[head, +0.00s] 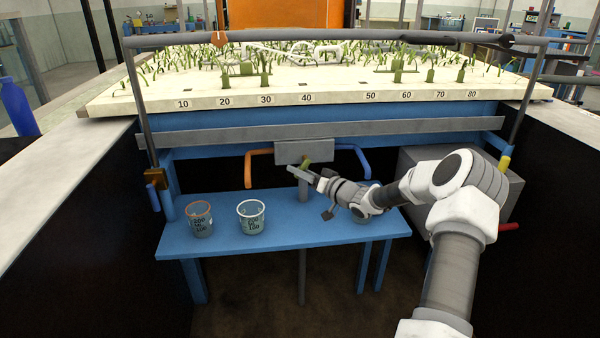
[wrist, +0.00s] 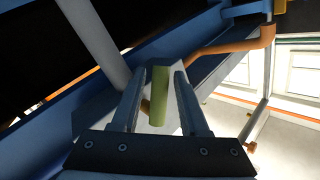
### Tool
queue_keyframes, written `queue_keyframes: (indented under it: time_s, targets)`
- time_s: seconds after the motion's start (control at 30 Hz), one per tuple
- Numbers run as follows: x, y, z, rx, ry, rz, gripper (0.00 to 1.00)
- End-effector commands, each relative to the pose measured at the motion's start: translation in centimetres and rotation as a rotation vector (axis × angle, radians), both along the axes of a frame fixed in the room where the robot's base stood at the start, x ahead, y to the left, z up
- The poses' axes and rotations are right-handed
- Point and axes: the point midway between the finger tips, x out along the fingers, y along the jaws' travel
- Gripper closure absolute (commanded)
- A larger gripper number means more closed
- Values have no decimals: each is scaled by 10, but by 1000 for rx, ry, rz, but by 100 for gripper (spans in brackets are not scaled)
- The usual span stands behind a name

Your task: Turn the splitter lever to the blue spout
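The splitter is a grey box (head: 296,151) under the flume. An orange spout (head: 262,152) bends down from its left side and a blue spout (head: 352,148) from its right. The green lever (head: 306,160) is at the box's front, partly hidden by my gripper (head: 297,172). In the wrist view, the lever (wrist: 160,92) stands between the two fingers of my gripper (wrist: 157,98), with visible gaps on both sides. The fingers look open around it, not closed on it. The orange spout (wrist: 238,42) also shows there at upper right.
A blue table (head: 240,236) stands below, with an orange-rimmed beaker (head: 199,222) and a white-rimmed beaker (head: 251,219) on its left half. A grey box (head: 420,170) stands right of the table. The planted flume bed (head: 330,97) with a number scale is above.

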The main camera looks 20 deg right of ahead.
Motion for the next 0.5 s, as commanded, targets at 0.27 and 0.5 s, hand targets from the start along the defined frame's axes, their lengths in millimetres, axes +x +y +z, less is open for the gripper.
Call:
queue_keyframes:
  time_s: [0.27, 0.5]
  targets:
    - [0, 0, 0, 0, 0, 0, 100]
    - [0, 0, 0, -3, 0, 1, 100]
